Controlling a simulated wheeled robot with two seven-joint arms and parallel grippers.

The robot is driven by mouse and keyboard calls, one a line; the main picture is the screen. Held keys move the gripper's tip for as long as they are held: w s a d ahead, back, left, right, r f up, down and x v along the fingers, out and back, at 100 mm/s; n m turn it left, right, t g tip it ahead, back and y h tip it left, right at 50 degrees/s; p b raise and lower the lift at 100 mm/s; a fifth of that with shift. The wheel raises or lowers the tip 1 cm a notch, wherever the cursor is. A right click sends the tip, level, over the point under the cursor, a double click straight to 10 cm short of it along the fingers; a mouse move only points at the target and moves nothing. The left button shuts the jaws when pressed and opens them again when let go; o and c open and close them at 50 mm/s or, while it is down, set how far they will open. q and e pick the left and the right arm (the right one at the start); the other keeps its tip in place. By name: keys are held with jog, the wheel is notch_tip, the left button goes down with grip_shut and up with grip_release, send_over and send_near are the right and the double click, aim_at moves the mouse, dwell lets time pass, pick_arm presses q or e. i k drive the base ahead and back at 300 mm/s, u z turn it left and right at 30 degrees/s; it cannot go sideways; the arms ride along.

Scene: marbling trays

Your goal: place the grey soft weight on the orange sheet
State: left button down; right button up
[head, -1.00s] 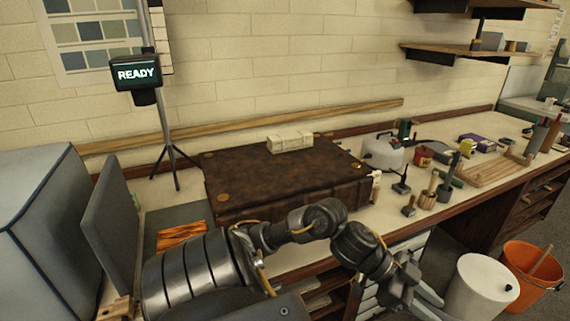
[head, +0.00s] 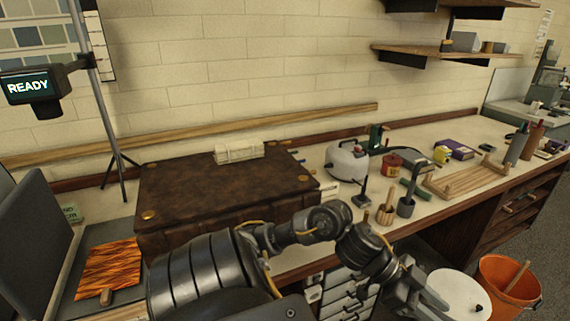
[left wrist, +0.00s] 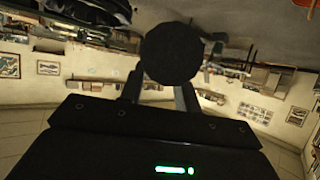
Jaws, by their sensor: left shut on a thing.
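The orange sheet (head: 112,262), with darker wavy streaks, lies flat on a dark grey board (head: 92,236) at the left of the bench. My left gripper (head: 428,297) is at the lower right of the head view, in front of the bench and far from the sheet. The left wrist view shows its two fingers (left wrist: 159,92) shut on a dark round thing, which I take for the grey soft weight (left wrist: 170,54). It is in shadow, so its colour is unclear. My right gripper is not in view.
A big brown block (head: 215,190) stands right of the sheet, with a pale bundle (head: 238,151) on top. A short wooden handle (head: 106,297) is at the sheet's front edge. A grey upright panel (head: 35,250) stands at the left. An orange bucket (head: 497,290) is at the lower right.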

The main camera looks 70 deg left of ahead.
aim_at(96, 286)
jog(key=i, duration=1.05)
jog(key=u, duration=3.7)
jog(key=i, duration=1)
